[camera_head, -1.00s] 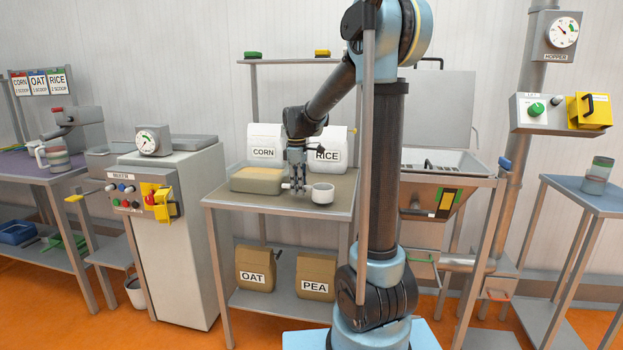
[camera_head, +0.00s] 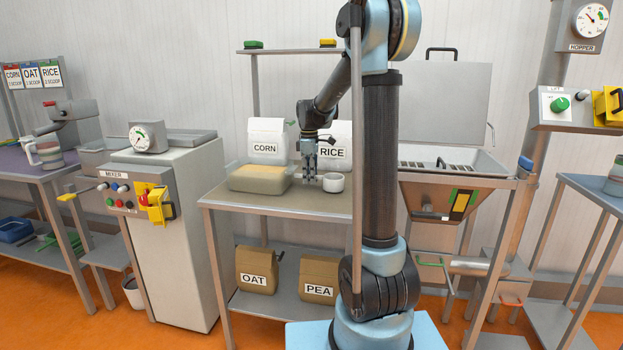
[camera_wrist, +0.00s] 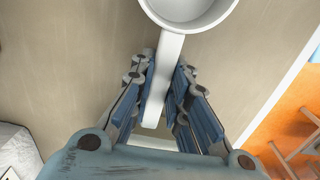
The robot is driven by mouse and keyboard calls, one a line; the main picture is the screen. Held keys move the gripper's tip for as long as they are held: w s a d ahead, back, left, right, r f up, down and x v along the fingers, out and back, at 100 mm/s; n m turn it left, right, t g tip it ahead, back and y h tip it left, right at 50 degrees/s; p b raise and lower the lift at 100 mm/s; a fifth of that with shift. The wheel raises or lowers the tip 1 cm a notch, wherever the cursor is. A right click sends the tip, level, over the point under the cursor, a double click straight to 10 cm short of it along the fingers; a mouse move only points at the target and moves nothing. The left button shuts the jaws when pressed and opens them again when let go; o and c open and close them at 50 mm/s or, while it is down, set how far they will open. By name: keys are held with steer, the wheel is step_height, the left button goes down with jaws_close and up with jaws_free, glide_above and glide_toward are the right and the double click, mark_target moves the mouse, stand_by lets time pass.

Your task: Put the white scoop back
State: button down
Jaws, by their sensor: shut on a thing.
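The white scoop shows its cup (camera_head: 334,182) above or on the work table, right of my gripper. My gripper (camera_head: 309,176) is shut on the scoop's handle. In the wrist view the handle (camera_wrist: 163,75) runs between the two fingers (camera_wrist: 160,100), and the round cup (camera_wrist: 190,8) is cut off by the top edge. The cup looks upright. Whether its underside touches the table is hard to tell.
CORN (camera_head: 267,140) and RICE (camera_head: 335,150) bags stand behind. A mixer (camera_head: 170,220) is at left, a hopper (camera_head: 455,185) at right. The table's front is clear.

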steer(key=shift+s+a+f, duration=0.15)
steer(key=shift+s+a, duration=0.05)
steer(key=shift+s, duration=0.05)
steer(key=shift+d+f, duration=0.1)
steer(key=shift+d, duration=0.1)
steer(key=c, duration=1.5)
jaws_free()
steer(key=shift+c, duration=0.2)
